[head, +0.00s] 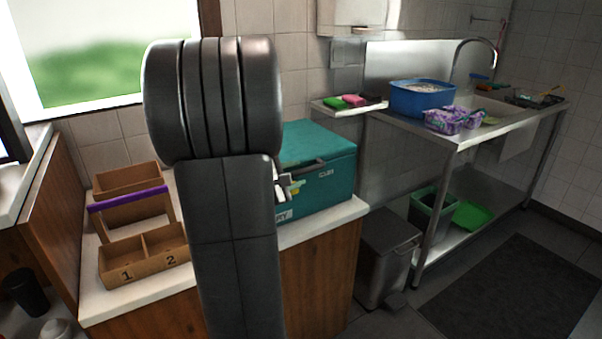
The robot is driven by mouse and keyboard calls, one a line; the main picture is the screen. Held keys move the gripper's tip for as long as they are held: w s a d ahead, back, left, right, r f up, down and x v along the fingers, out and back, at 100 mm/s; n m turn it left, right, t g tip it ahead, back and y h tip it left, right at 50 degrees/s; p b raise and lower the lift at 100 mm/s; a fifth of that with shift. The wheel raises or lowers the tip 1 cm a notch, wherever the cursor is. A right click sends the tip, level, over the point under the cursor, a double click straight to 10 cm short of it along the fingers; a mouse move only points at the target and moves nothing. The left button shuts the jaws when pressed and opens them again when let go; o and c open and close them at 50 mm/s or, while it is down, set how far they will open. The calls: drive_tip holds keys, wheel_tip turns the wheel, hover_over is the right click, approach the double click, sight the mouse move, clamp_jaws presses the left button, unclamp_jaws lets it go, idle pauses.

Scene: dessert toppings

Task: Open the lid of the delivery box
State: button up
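The teal delivery box (330,188) stands on the counter, right of my arm. Its lid (318,143) looks closed and lies flat on top. A dark handle (307,167) runs along the upper front. My dark arm rises in the foreground and hides the left part of the box. A small part of my gripper (284,186) shows past the arm's right edge, in front of the box's front face. Its fingers are mostly hidden, so I cannot tell whether it is open or touches the box.
A wooden caddy (122,248) with compartments numbered 1 and 2 and a purple bar stands on the white countertop (112,300) at left. A bin (387,258) stands right of the counter. A steel sink table (478,137) holds a blue tub (418,102).

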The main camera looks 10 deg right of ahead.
sight(300, 172)
drive_tip(key=shift+x, duration=1.55)
clamp_jaws()
